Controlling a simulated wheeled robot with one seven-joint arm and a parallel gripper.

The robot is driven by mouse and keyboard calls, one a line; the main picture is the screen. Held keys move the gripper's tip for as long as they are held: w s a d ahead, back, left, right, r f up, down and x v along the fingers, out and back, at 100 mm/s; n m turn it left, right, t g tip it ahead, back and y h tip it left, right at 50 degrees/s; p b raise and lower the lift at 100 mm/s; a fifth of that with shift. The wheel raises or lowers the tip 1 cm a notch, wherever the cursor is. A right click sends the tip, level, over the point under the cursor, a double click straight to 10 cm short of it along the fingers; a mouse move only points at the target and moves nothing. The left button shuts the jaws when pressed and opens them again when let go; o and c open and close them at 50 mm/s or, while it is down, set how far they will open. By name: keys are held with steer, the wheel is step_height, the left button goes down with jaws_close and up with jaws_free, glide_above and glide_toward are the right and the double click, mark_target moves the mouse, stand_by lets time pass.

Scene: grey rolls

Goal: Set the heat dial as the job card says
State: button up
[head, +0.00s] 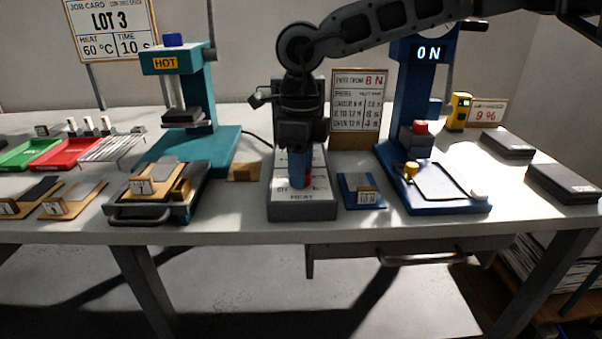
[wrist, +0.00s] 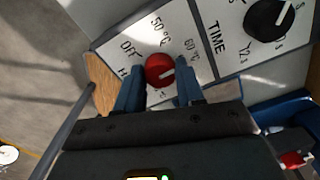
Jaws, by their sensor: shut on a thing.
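The job card (head: 112,28) at the upper left of the head view reads LOT 3, HEAT 60 °C, TIME 10 s. The grey control box (head: 302,211) stands at the table's middle. Its red heat dial (wrist: 160,69) shows in the wrist view, with OFF, 50 °C and 60 °C printed around it. My gripper (wrist: 157,84) is shut on the red dial, one blue finger on each side. The dial's white mark points right and slightly up, below the 60 °C label. The right finger hides part of the scale.
A black TIME dial (wrist: 269,19) sits beside the heat dial. A teal press (head: 200,100) marked HOT stands left of the box.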

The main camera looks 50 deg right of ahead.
steer(key=shift+m, duration=0.3)
steer(key=o, duration=1)
steer(key=shift+o, duration=0.2)
steer(key=shift+r, duration=0.1)
step_height(320, 180, up, 8)
steer(key=shift+f+p, duration=0.15)
steer(key=shift+p, duration=0.25)
